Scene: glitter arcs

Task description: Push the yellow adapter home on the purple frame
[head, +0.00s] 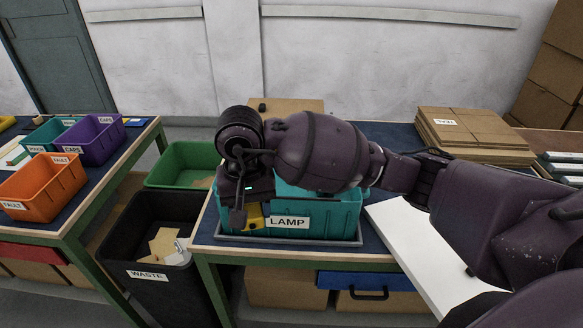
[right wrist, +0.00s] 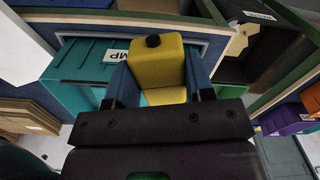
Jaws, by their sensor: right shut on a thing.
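The yellow adapter (right wrist: 157,68) is a yellow block with a black knob on one face. It sits between the two blue fingers of my right gripper (right wrist: 162,85), which is shut on it. In the head view the right gripper (head: 245,205) points down at the left front of the teal LAMP bin, and a bit of the yellow adapter (head: 254,218) shows below it. I cannot tell whether the adapter touches the bin or its tray. I cannot make out the purple frame in either view. My left gripper is not in view.
The teal LAMP bin (head: 330,217) stands in a grey tray on the blue-topped table. A black WASTE bin (head: 148,291) and a green bin (head: 185,160) stand left. Orange (head: 45,187) and purple (head: 94,142) bins sit on the left table. Flat cardboard (head: 470,130) lies back right.

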